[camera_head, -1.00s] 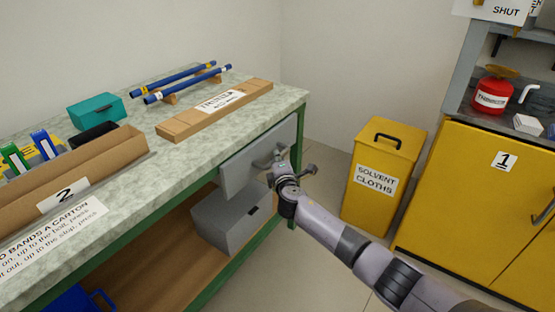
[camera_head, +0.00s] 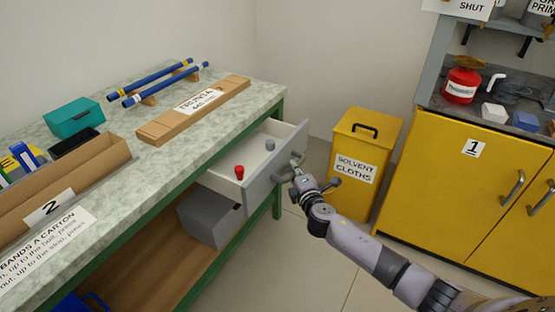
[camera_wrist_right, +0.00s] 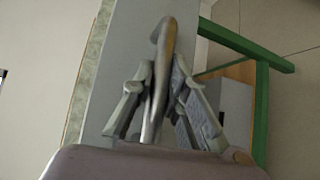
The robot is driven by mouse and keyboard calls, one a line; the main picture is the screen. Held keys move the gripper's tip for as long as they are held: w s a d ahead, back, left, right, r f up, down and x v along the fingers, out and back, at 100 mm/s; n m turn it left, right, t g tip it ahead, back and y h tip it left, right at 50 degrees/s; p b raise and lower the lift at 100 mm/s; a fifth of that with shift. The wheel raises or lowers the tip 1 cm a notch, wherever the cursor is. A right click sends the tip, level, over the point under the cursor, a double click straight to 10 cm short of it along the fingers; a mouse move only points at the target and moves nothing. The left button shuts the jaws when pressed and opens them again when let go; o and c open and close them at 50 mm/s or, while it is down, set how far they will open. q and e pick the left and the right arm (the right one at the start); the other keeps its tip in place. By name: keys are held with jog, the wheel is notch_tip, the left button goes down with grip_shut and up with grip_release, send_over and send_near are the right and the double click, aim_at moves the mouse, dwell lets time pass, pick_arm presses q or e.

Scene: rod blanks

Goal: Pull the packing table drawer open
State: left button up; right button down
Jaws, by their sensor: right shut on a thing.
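The packing table (camera_head: 105,150) has a mottled pale green top and a green frame. Its grey drawer (camera_head: 262,188) is pulled part way out at the right end, and its light interior shows. A red item (camera_head: 239,172) and a small grey item (camera_head: 270,145) are in the drawer. My right gripper (camera_head: 297,173) is at the drawer front, shut on the drawer handle (camera_head: 297,158). In the right wrist view the fingers of my right gripper (camera_wrist_right: 157,95) are on both sides of the metal handle (camera_wrist_right: 161,70). My left gripper is not in view.
A yellow solvent cloths bin (camera_head: 365,150) stands on the floor right of the drawer. A yellow cabinet (camera_head: 465,185) is further right. A grey box (camera_head: 208,220) sits on the lower shelf below the drawer. Bare floor lies in front.

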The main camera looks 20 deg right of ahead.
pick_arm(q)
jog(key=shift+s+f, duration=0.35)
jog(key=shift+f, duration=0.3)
pick_arm(e)
jog(key=s+d, duration=0.6)
jog(key=s, duration=0.2)
jog(key=shift+s+d, duration=0.2)
jog(key=shift+d, duration=0.15)
jog(key=c, duration=1.6)
grip_release()
jog(key=shift+o, duration=0.2)
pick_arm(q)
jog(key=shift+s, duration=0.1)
pick_arm(e)
jog(key=shift+s, duration=0.15)
jog(key=s+a+r, duration=0.1)
jog(key=s, duration=1)
jog(key=shift+s+a+r, duration=0.25)
jog(key=shift+a+r, duration=0.1)
jog(key=shift+f, duration=0.1)
